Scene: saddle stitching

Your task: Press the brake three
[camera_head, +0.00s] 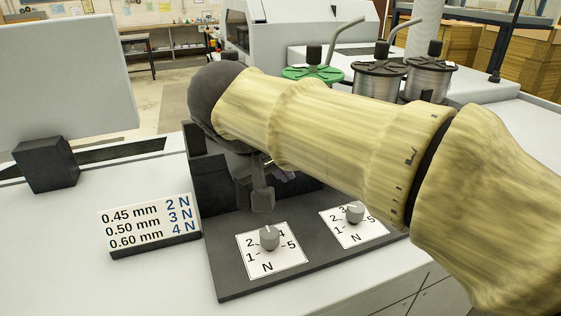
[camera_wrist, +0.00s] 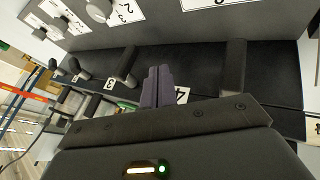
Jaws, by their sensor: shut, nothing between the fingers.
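In the wrist view, my gripper (camera_wrist: 158,88) is shut and empty, its purple-grey fingertips over the black panel between two dark lever handles. The lever handle (camera_wrist: 126,64) left of the fingers stands near a small label 3 (camera_wrist: 108,84). The fingers look apart from both handles. In the head view, my arm hides most of the levers; a dark grey lever end (camera_head: 262,198) shows below it.
Two dial knobs (camera_head: 269,237) (camera_head: 355,212) sit on white cards at the front of the dark base. A sign with wire sizes and N values (camera_head: 150,225) stands to the left. Wire spools (camera_head: 378,82) stand behind my arm. The table front left is clear.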

